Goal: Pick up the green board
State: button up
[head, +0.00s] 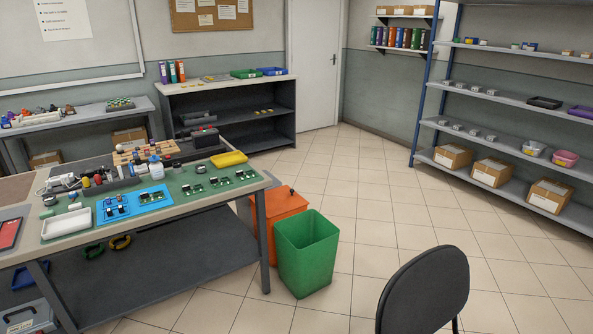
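Several small green boards with dark and pale parts on them lie in a row on the green work mat of the near workbench (187,210). One green board (194,189) is just right of a blue mat, another green board (220,182) is to its right, and a third green board (244,174) is near the bench's right end. A further green board (120,104) lies on the back left table. I cannot tell which one the task means. My gripper is not in view.
A blue mat (133,204) with small parts, a white tray (66,224) and a yellow tray (229,159) share the bench. A green bin (306,255), an orange bin (283,205) and a dark chair (428,290) stand nearby. Tiled floor is open toward the door and right shelves.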

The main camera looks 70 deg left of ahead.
aim_at(145, 198)
jog(key=u, duration=1.15)
jog(key=k, duration=0.1)
jog(key=u, duration=1.7)
jog(key=i, duration=0.5)
jog(key=u, duration=0.6)
jog(key=k, duration=0.9)
jog(key=z, duration=0.2)
jog(key=i, duration=0.9)
jog(key=u, duration=0.1)
